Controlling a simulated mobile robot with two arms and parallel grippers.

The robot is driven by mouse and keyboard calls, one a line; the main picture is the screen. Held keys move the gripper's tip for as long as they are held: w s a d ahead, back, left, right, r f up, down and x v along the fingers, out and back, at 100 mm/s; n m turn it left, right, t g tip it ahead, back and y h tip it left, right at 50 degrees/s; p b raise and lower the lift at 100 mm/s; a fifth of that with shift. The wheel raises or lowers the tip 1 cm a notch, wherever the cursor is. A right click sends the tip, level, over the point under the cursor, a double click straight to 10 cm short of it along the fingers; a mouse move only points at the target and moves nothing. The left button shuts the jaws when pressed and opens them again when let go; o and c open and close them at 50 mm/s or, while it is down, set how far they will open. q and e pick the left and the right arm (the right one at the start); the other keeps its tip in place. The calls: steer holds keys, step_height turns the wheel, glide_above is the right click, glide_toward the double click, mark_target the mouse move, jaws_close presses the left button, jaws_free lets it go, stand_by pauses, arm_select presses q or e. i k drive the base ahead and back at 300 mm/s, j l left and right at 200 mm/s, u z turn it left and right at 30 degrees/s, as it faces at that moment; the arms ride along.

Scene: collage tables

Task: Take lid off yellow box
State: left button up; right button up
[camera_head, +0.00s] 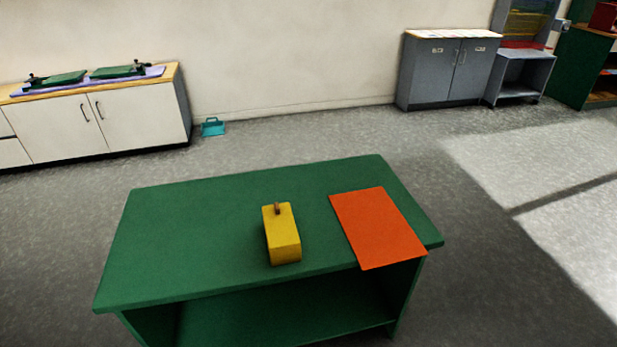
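A yellow box (284,251) stands on a green table (190,235), a little right of the table's middle. Its yellow top (279,222) looks like a closed lid, with a small brown knob (277,208) near the far end. I cannot make out the seam between lid and box. Neither of my grippers is in view.
The table's left half is bare. A white cabinet (95,125) and a grey cabinet (447,70) stand along the back wall. A teal container (212,127) sits on the floor.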

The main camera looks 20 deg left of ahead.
mark_target(280, 256)
steer(key=j, duration=0.45)
steer(key=i+j, duration=0.15)
steer(key=j, duration=0.75)
steer(key=l+u, duration=0.15)
steer(key=u, duration=0.65)
steer(key=i+l, duration=0.05)
